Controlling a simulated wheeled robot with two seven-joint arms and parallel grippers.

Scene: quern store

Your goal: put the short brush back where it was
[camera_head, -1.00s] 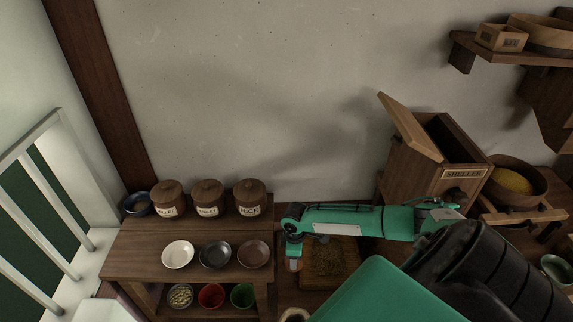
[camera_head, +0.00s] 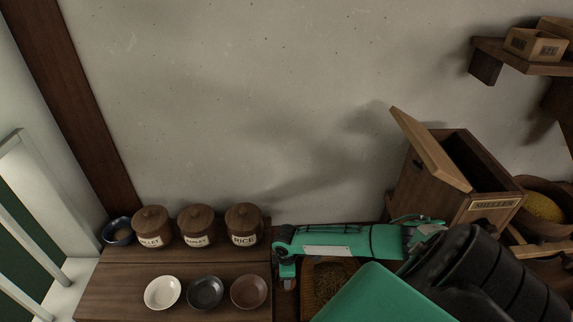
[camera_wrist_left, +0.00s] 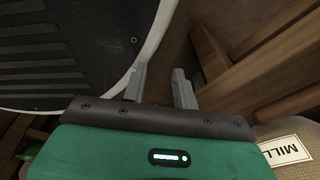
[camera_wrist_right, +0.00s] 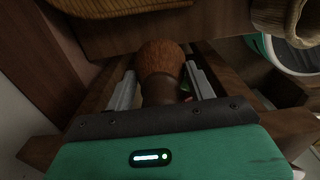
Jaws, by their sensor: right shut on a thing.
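The short brush (camera_wrist_right: 161,62) shows in the right wrist view as a rounded reddish-brown bristle head on a dark handle. My right gripper (camera_wrist_right: 160,92) is shut on it, one finger on each side. The bristles point away from the palm, near a wooden board. In the head view my right gripper (camera_head: 287,272) hangs just right of the table with jars and bowls; the brush cannot be made out there. My left gripper (camera_wrist_left: 159,84) is open and empty in the left wrist view, low near wooden beams. It is not in the head view.
Three lidded jars (camera_head: 196,226) and three small bowls (camera_head: 205,292) stand on the wooden table (camera_head: 120,276). A grain tray (camera_head: 323,286) lies right of my right gripper. The sheller box (camera_head: 468,178) has its lid raised. A labelled sack (camera_wrist_left: 285,140) shows beside my left gripper.

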